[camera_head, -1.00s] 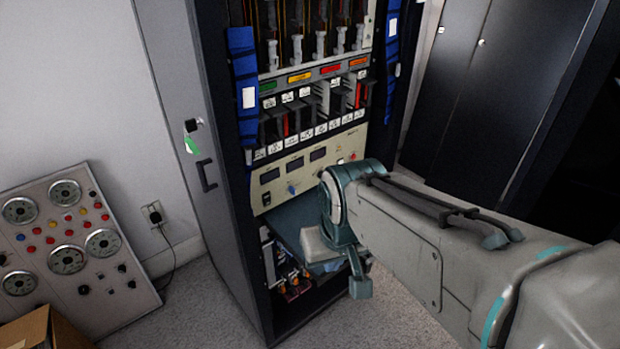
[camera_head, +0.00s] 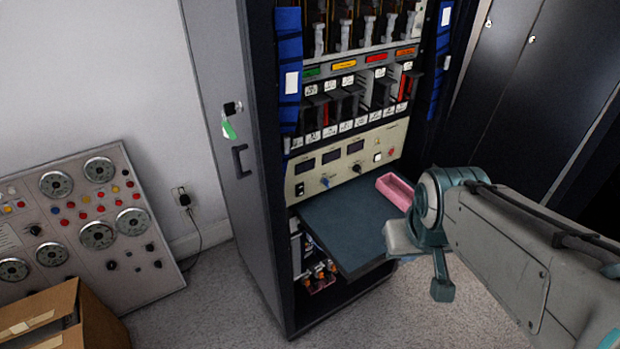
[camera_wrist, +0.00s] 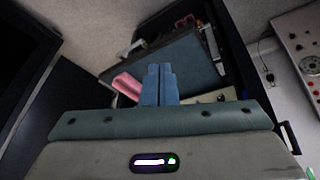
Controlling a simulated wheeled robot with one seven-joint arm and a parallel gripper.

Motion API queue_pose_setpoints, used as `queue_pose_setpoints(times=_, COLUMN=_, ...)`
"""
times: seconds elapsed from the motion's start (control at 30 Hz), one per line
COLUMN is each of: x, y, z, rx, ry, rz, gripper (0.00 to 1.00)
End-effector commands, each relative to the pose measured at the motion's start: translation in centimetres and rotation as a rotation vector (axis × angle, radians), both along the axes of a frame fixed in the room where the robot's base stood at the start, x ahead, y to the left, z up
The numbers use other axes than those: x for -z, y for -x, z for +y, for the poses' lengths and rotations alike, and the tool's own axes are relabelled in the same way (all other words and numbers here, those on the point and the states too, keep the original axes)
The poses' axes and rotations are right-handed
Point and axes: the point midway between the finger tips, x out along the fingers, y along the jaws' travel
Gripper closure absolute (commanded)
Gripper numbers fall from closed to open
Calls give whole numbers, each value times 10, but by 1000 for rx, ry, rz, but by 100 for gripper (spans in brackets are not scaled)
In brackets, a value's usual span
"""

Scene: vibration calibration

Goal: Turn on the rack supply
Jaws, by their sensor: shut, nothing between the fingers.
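The rack supply is a beige panel (camera_head: 345,158) in the tall open rack, with three dark displays, a blue knob, a black knob and a white button at the right. A small black switch (camera_head: 299,189) sits at its lower left; its position is too small to read. My gripper (camera_wrist: 159,70) shows in the wrist view with its blue fingers shut and empty. In the head view my wrist is right of the pull-out shelf, and the fingertips cannot be made out there. Part of the beige panel also shows in the wrist view (camera_wrist: 214,97), beyond the fingers.
A dark shelf (camera_head: 340,222) sticks out below the panel, with a pink tray (camera_head: 396,190) on its right side. The open rack door (camera_head: 222,130) stands at the left. A gauge board (camera_head: 75,220) and a cardboard box (camera_head: 70,318) are farther left. Carpet in front is clear.

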Motion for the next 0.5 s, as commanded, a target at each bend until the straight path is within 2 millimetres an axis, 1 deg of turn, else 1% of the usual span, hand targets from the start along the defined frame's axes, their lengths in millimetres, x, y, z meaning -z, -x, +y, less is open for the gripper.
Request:
queue_pose_setpoints(times=0.03, x=23, y=-14, z=-4, rx=-48, ry=37, rz=-42, gripper=100)
queue_pose_setpoints(times=0.13, x=47, y=-49, z=-11, rx=-186, ry=140, rz=-162, gripper=100)
queue_pose_setpoints(times=0.2, x=62, y=-74, z=-13, rx=-298, ry=220, rz=-250, gripper=100)
queue_pose_setpoints(times=0.27, x=73, y=-94, z=-13, rx=-395, ry=288, rz=-323, gripper=100)
queue_pose_setpoints(times=0.3, x=79, y=-107, z=-11, rx=-462, ry=334, rz=-372, gripper=100)
queue_pose_setpoints(times=0.37, x=89, y=-126, z=-7, rx=-563, ry=402, rz=-445, gripper=100)
queue_pose_setpoints(times=0.4, x=96, y=-137, z=-3, rx=-630, ry=446, rz=-495, gripper=100)
queue_pose_setpoints(times=0.5, x=112, y=-162, z=12, rx=-800, ry=554, rz=-619, gripper=100)
